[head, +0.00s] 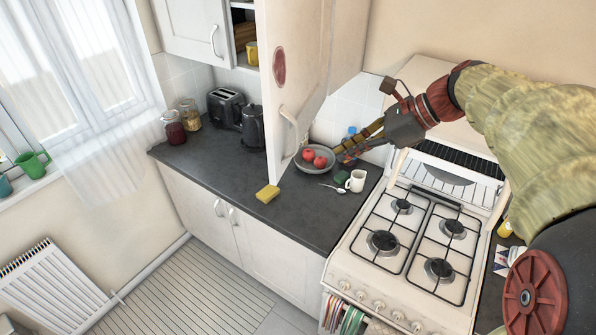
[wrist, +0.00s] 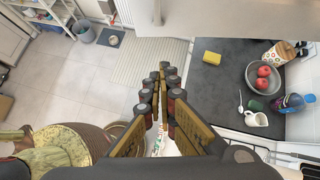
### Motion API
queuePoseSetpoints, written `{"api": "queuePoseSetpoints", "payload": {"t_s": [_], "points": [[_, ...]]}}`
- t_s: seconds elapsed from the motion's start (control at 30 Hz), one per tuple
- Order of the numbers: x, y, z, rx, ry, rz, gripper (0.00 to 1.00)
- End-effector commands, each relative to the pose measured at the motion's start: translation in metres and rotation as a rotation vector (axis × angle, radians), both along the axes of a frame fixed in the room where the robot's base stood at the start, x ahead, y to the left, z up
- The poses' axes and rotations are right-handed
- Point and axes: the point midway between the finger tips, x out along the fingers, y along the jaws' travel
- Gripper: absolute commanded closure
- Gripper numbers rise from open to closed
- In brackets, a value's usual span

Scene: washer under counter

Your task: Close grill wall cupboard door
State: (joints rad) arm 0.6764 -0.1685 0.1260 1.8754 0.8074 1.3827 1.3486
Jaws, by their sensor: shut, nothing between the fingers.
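The wall cupboard door (head: 297,60) stands open, a tall white panel sticking out over the counter in the head view. It has a dark red oval on its face and a pale curved handle (head: 290,128) low down. My gripper (head: 343,151) is to the right of the door in the head view, fingers pointing left. It is shut and empty; in the wrist view its fingers (wrist: 167,82) lie together. A pale panel edge (wrist: 230,17), which looks like the door's, crosses the top of the wrist view. I see no contact between fingers and door.
On the dark counter (head: 310,213) are a bowl of red fruit (head: 315,158), a white mug (head: 356,181), a spoon and a yellow sponge (head: 267,193). A kettle (head: 252,127) and toaster stand behind. A gas stove (head: 410,240) is at right.

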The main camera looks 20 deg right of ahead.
Motion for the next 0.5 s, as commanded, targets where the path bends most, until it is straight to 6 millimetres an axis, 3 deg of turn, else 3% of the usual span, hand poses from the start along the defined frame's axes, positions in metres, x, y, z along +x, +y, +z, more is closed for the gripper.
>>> {"api": "queuePoseSetpoints", "payload": {"t_s": [0.23, 0.5], "points": [[0.006, 0.010, -0.012, 0.018, 0.026, -0.025, 1.00], [0.028, 0.038, -0.049, 0.018, 0.028, -0.022, 1.00]]}}
